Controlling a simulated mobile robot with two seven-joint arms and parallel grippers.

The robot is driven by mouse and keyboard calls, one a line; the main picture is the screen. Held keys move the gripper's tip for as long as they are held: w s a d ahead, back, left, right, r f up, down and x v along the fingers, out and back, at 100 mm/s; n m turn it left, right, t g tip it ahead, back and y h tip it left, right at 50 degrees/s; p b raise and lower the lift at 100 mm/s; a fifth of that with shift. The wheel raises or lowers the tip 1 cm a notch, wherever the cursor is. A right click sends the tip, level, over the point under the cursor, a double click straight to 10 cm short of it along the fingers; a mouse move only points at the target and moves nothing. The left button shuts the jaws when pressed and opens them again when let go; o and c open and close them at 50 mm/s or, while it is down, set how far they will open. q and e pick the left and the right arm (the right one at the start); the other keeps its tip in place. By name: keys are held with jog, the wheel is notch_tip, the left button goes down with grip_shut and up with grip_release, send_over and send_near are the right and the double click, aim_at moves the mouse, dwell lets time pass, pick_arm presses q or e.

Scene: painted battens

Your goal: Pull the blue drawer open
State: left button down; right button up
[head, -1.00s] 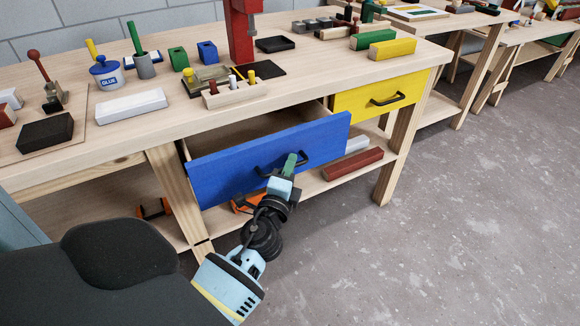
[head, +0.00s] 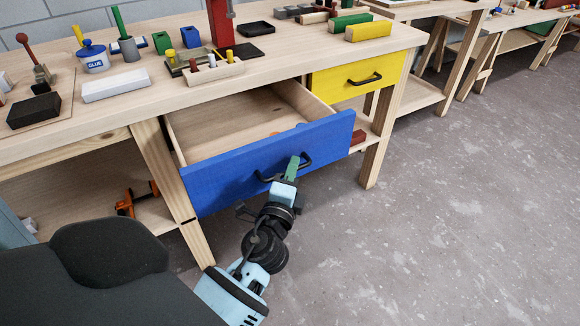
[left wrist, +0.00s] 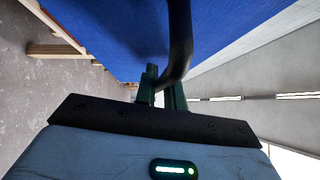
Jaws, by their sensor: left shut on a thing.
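The blue drawer (head: 232,178) stands well out from the workbench (head: 110,112), and its bare wooden inside shows from above. A black bar handle (head: 307,162) is on its front. My left gripper (head: 292,167) is shut on this handle, with its green fingers at the bar. In the left wrist view the handle (left wrist: 180,45) passes between the fingers (left wrist: 160,92), with the blue front (left wrist: 110,35) close beyond. My right gripper is not in view.
A closed yellow drawer (head: 340,83) with a black handle is to the right. Tools, blocks and a glue pot (head: 94,58) stand on the benchtop. An orange item (head: 126,204) lies on the lower shelf. The concrete floor (head: 430,220) at the right is clear.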

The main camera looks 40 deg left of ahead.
pick_arm(q)
jog(key=shift+s+d, duration=0.1)
jog(key=shift+d, duration=0.1)
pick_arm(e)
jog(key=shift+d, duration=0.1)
pick_arm(q)
jog(key=c, duration=1.5)
grip_release()
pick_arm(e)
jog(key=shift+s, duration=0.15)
pick_arm(q)
jog(key=shift+s, duration=0.1)
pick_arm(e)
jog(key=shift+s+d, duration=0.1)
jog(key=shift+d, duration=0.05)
